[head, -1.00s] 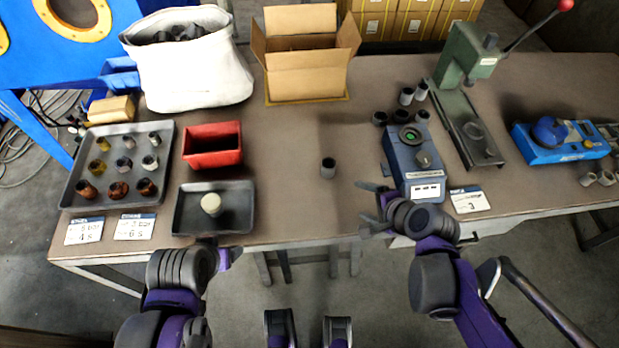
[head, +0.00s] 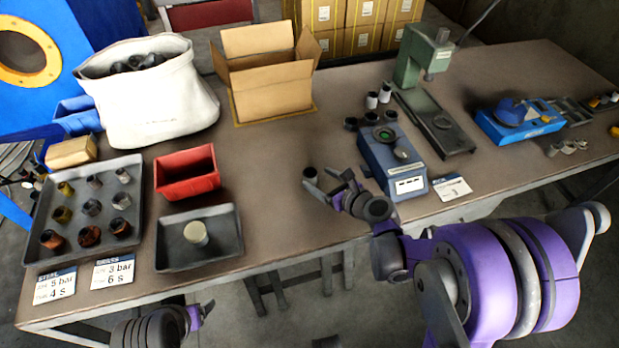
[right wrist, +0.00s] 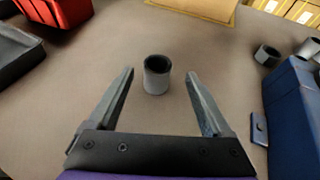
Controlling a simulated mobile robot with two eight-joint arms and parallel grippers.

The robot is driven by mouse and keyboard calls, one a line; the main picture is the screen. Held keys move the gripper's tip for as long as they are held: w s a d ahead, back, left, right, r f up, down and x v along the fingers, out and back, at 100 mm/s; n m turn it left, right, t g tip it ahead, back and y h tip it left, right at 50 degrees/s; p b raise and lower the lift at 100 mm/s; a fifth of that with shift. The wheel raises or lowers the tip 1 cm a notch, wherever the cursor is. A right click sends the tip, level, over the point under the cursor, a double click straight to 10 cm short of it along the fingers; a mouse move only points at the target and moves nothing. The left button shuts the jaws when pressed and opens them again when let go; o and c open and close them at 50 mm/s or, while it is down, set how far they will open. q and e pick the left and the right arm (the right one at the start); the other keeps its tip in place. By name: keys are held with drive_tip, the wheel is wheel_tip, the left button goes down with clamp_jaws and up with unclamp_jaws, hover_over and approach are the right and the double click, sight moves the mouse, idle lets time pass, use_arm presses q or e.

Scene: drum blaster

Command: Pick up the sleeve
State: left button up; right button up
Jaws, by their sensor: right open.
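A short grey sleeve (head: 310,173) with a dark hollow top stands upright on the brown table, left of the blue device. It also shows in the right wrist view (right wrist: 157,76), ahead of and roughly centred between the two fingers. My right gripper (head: 322,181) is open and empty, with its fingertips close to the sleeve. In the right wrist view the gripper (right wrist: 159,78) has clear gaps on both sides of the sleeve. My left gripper (head: 204,311) is low at the table's front, and its jaws are too unclear to read.
A blue device (head: 378,165) stands right of the sleeve, with several similar sleeves behind it. A green press (head: 418,62) is beyond. A red bin (head: 187,177), a grey tray (head: 172,257) and a cardboard box (head: 268,95) lie left and behind. The table around the sleeve is bare.

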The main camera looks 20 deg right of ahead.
sight(307, 172)
drive_tip(key=x, duration=0.5)
drive_tip(key=shift+a, duration=0.15)
drive_tip(key=shift+s+r, duration=0.1)
clamp_jaws()
